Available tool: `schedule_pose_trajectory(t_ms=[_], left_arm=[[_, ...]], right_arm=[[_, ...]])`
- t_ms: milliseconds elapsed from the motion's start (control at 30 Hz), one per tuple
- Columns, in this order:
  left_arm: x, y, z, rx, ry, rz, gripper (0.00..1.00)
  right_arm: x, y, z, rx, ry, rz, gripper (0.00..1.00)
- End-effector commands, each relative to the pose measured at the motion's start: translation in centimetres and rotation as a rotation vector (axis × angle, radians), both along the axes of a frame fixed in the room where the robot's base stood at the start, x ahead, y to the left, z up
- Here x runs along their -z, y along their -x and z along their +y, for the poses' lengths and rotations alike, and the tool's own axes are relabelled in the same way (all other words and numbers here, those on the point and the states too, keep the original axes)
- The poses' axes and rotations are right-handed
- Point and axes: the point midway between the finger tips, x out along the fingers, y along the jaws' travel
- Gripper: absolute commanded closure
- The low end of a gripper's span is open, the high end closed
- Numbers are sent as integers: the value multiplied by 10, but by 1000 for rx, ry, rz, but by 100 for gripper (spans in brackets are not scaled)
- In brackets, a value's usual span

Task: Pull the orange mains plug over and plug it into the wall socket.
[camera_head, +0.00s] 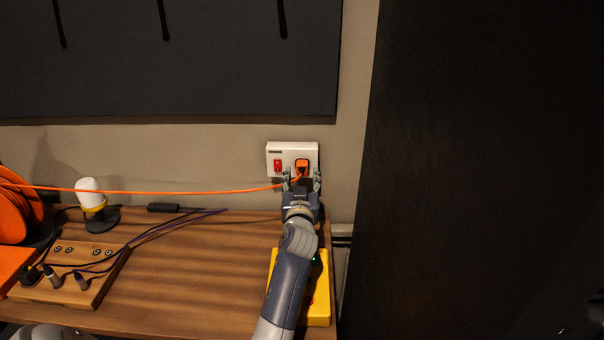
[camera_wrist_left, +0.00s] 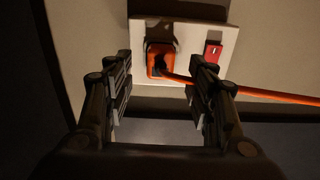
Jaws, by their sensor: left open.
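The orange mains plug (camera_head: 302,165) sits at the right side of the white wall socket plate (camera_head: 292,147), against its face. It also shows in the left wrist view (camera_wrist_left: 155,54), between and beyond the fingers. It appears seated in the socket. Its orange cable (camera_head: 170,192) runs left from the plug, taut above the desk. My left gripper (camera_head: 302,181) is open in front of the plug, its fingers on either side and apart from it. In the left wrist view the gripper (camera_wrist_left: 160,85) is empty, with the cable passing behind its right finger. A red switch (camera_head: 277,166) is on the plate.
An orange cable reel (camera_head: 14,215) stands at the desk's left end, near a white-topped lamp (camera_head: 92,193). A wooden box with jacks and cables (camera_head: 70,285) is at front left. A yellow box (camera_head: 319,290) lies under my left arm. A dark panel (camera_head: 470,170) stands on the right.

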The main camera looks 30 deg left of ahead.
Motion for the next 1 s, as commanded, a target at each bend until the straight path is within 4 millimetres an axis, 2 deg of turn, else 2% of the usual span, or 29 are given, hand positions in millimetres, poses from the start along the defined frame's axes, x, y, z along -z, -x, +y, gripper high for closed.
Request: schedule_pose_trajectory(t_ms=[100, 300, 867, 1000], left_arm=[[0, 14, -9, 1, 2, -1, 49], [0, 27, -16, 0, -1, -1, 49], [-1, 28, -17, 0, -1, -1, 49], [-11, 27, -17, 0, -1, -2, 49]], right_arm=[[0, 0, 0, 0, -1, 0, 60], [0, 0, 1, 1, -1, 0, 60], [0, 0, 1, 1, -1, 0, 60], [-11, 0, 1, 1, -1, 0, 60]])
